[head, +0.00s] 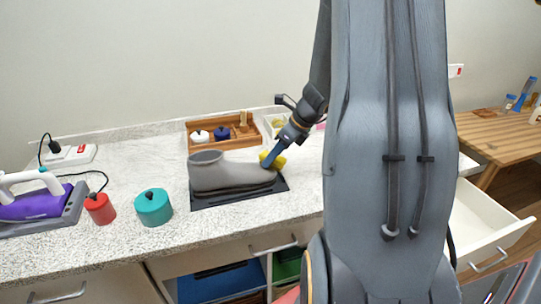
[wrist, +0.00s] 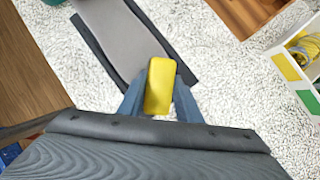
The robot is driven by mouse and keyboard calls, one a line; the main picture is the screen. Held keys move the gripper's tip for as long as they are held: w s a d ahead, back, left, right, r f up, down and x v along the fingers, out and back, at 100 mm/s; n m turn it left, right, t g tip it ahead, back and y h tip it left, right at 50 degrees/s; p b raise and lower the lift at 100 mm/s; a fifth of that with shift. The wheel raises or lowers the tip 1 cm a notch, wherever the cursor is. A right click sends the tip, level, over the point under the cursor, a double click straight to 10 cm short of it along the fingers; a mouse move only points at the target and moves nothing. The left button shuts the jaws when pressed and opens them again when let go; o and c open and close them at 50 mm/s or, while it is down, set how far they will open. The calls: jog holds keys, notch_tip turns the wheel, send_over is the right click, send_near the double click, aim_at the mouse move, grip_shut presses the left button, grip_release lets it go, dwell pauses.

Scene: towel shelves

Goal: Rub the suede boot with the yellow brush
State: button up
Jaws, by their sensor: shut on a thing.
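In the wrist view the boot (wrist: 120,40) shows at the upper left. My gripper (head: 270,160) is shut on the yellow brush (head: 277,161) at the toe end of the boot. In the wrist view the brush (wrist: 160,86) sits between the two fingers, close by the boot's toe. Its underside is hidden, so I cannot tell whether it touches the boot.
A wooden tray (head: 222,145) and a white bin (head: 268,125) stand behind the boot. A teal tin (head: 153,207), a red tin (head: 99,208) and a purple iron (head: 35,204) stand at the left. An open drawer (head: 487,228) juts out at the right.

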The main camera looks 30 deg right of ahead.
aim_at(247, 166)
jog(key=shift+a, duration=0.1)
jog(key=shift+w+a+r, duration=0.1)
jog(key=shift+w+a, duration=0.2)
jog(key=shift+a, duration=0.75)
jog(key=shift+w+a, duration=0.25)
jog(key=shift+a, duration=0.75)
jog(key=shift+w+a+p, duration=0.2)
jog(key=shift+a+p, duration=0.15)
jog(key=shift+a, duration=0.7)
grip_shut()
jog(key=shift+w+r+p, duration=0.15)
jog(key=shift+w+p, duration=0.05)
jog(key=shift+p, duration=0.1)
jog(key=shift+s+d+f+p, duration=0.15)
jog(key=shift+s+d+p, duration=0.05)
jog(key=shift+d, duration=0.85)
jog(key=shift+s+d+f+p, duration=0.1)
jog(key=shift+s+d+p, duration=0.05)
jog(key=shift+d, duration=0.85)
jog(key=shift+s+d+f, duration=0.15)
jog(key=shift+d, duration=0.4)
jog(key=shift+s+d+f, duration=0.1)
jog(key=shift+s+d, duration=0.05)
jog(key=shift+d, duration=0.4)
jog(key=shift+f, duration=0.15)
